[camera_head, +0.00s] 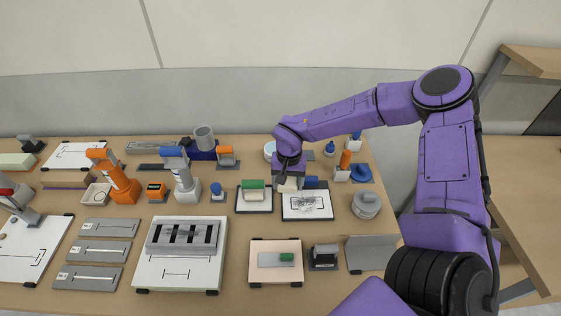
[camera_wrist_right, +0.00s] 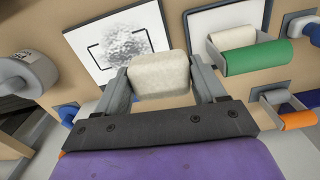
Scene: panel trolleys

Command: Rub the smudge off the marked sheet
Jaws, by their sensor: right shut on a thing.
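The marked sheet (camera_head: 318,209) is a white board with a black bracket mark and a grey scribbled smudge (camera_head: 305,202). In the right wrist view, the sheet (camera_wrist_right: 82,40) and its speckled grey smudge (camera_wrist_right: 124,45) lie beyond my fingers. My right gripper (camera_head: 288,180) is at the sheet's upper left corner. It is shut on a cream block (camera_wrist_right: 158,76), which also shows under the fingers in the head view (camera_head: 287,187). The block covers part of the smudge's near side in the wrist view. I cannot tell whether it touches the sheet. My left gripper is not in view.
A green-and-cream block (camera_head: 253,190) lies on a second framed sheet just left. A blue piece (camera_head: 311,182) sits at the marked sheet's back edge. A board with a grey plate (camera_head: 275,260) and a dark stand (camera_head: 324,257) are in front.

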